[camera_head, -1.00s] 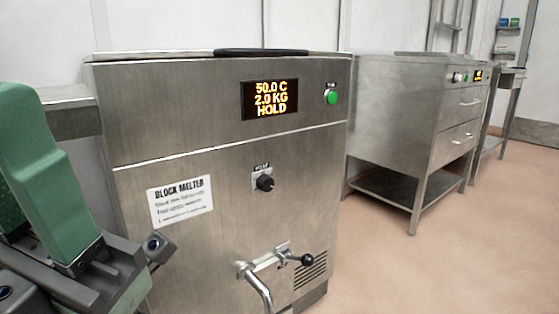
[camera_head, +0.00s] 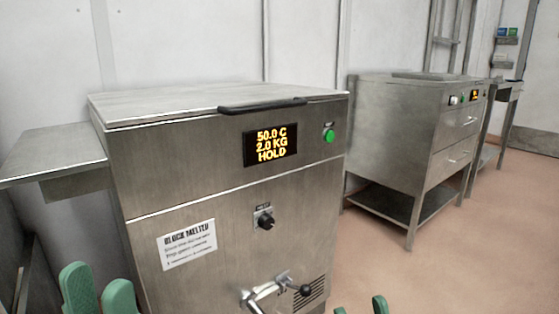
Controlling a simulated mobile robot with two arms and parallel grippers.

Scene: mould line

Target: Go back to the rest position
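My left gripper (camera_head: 98,290) shows its two green fingertips at the bottom left, in front of the block melter's left side. The fingers stand apart with nothing between them. My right gripper (camera_head: 361,307) shows only its green fingertips at the bottom edge, right of the melter's tap. They are also apart, with nothing seen between them. The rest of both grippers is out of the picture. The steel block melter (camera_head: 190,165) stands in the middle with its lid (camera_head: 180,101) down. Its display (camera_head: 270,145) reads 50.0 C, 2.0 KG, HOLD.
The tap (camera_head: 262,293) with its black-knobbed lever juts from the melter's front. A steel side shelf (camera_head: 50,152) adjoins the melter's left. A steel cabinet with drawers (camera_head: 400,130) stands to the right. The floor (camera_head: 490,240) at the right is clear.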

